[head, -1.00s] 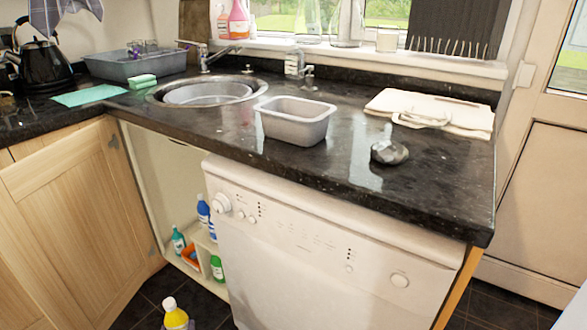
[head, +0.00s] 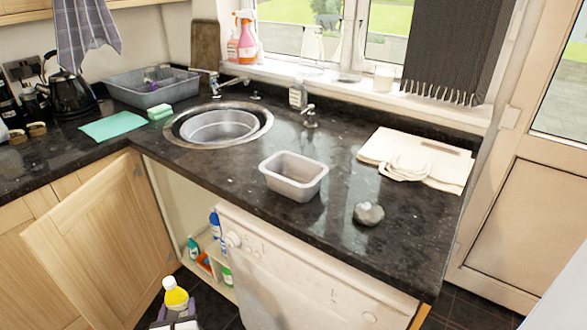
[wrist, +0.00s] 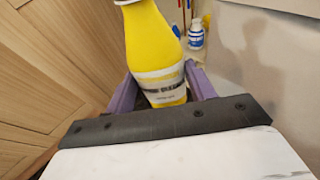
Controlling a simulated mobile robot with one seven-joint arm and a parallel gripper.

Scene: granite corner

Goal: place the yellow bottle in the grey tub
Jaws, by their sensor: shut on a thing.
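The yellow bottle (head: 175,295) with a white cap shows at the bottom left of the head view, low in front of the open cupboard. My gripper (head: 178,318) is around its lower part. In the wrist view the bottle (wrist: 156,50) stands between the two purple fingers of my gripper (wrist: 170,88), which is shut on it around its label. The grey tub (head: 294,177) stands on the dark worktop, right of the sink, and looks empty. The bottle is apart from the tub, below worktop height.
The dark worktop (head: 330,228) has a grey lump (head: 368,213) right of the tub and a board with cloth (head: 418,160) behind. A round sink (head: 218,124) lies left. The open cupboard door (head: 95,245) and white dishwasher (head: 300,275) flank the bottle. Several bottles stand inside the cupboard.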

